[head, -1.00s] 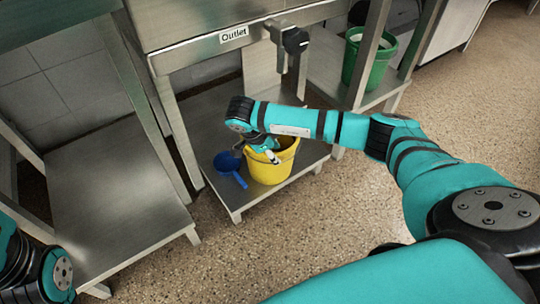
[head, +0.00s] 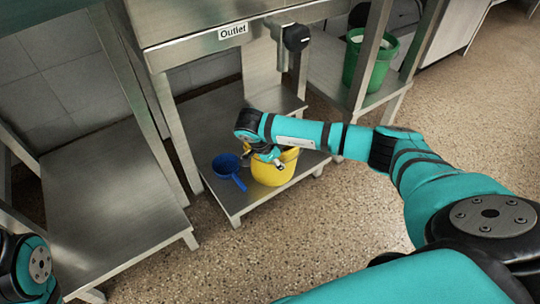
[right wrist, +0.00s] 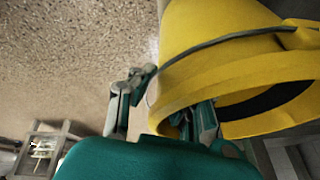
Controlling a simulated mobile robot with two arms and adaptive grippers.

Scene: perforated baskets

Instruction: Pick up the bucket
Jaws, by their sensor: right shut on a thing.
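The yellow bucket (head: 272,175) stands on the low metal shelf under the outlet in the head view. My right gripper (head: 266,157) is at the bucket's upper edge, and my arm hides much of the rim. In the right wrist view the bucket (right wrist: 222,50) shows large, with its thin dark handle lying along its side. There my right gripper (right wrist: 167,98) is shut on the bucket's rim, one finger outside the wall and the other inside the opening. Only part of my left arm shows at the lower left of the head view; its gripper does not show.
A blue scoop (head: 229,170) lies just left of the bucket on the shelf (head: 218,120). The outlet valve (head: 296,38) hangs above. A green bucket (head: 368,66) stands on another shelf behind table legs. Open floor (head: 330,230) lies in front.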

